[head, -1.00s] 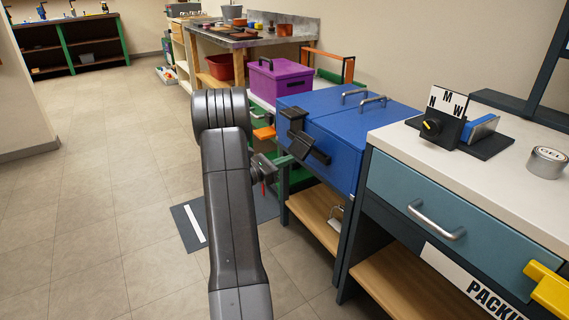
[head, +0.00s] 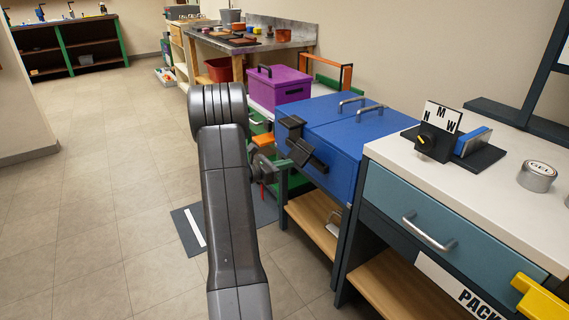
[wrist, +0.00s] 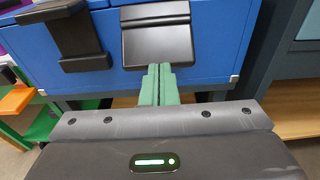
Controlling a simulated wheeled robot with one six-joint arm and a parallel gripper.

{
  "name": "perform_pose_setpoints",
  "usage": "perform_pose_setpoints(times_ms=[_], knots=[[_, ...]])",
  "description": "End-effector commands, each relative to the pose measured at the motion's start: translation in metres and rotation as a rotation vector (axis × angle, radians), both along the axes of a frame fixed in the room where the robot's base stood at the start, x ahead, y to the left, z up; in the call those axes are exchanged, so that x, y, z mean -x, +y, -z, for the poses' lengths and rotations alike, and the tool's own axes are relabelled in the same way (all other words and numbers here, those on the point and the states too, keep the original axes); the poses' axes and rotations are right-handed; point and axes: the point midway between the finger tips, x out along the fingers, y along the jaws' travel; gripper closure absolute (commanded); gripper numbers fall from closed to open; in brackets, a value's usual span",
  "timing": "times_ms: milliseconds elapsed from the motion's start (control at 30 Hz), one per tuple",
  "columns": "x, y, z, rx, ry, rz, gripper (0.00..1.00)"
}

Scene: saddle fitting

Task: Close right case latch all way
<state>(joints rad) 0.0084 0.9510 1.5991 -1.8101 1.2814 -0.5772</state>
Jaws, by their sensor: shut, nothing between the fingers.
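The blue case (head: 338,146) stands on a stand in the head view, and its front fills the top of the wrist view (wrist: 215,45). Its right latch (head: 307,155) is a black plate on the front; in the wrist view (wrist: 157,42) it shows as a broad plate with a ridge across its upper part. The left latch (head: 290,128) also shows in the wrist view (wrist: 78,38). My gripper (wrist: 159,70) is shut and empty, its green fingertips together at the right latch's lower edge. They look touching or nearly so. In the head view my arm partly covers the gripper (head: 284,164).
A purple case (head: 278,84) stands behind the blue case. A white-topped counter with a teal drawer (head: 420,205) is close on the right. A wooden shelf (head: 312,220) is below the case. The floor to the left is open.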

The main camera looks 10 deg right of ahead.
Motion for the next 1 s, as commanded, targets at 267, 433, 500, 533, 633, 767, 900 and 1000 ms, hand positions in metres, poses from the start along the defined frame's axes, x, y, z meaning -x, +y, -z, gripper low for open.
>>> perform_pose_setpoints(times_ms=[267,433,500,533,633,767,900,1000], knots=[[-0.003,-0.009,-0.034,-0.149,0.051,0.001,1.00],[-0.005,-0.017,-0.050,-0.260,0.091,0.003,1.00],[-0.007,-0.020,-0.055,-0.306,0.107,0.003,1.00],[-0.007,-0.022,-0.058,-0.323,0.115,0.003,1.00],[-0.009,-0.028,-0.065,-0.387,0.137,0.003,1.00],[-0.012,-0.035,-0.072,-0.463,0.164,0.003,1.00],[-0.015,-0.042,-0.077,-0.534,0.189,0.003,1.00],[-0.017,-0.046,-0.079,-0.569,0.204,0.002,1.00]])
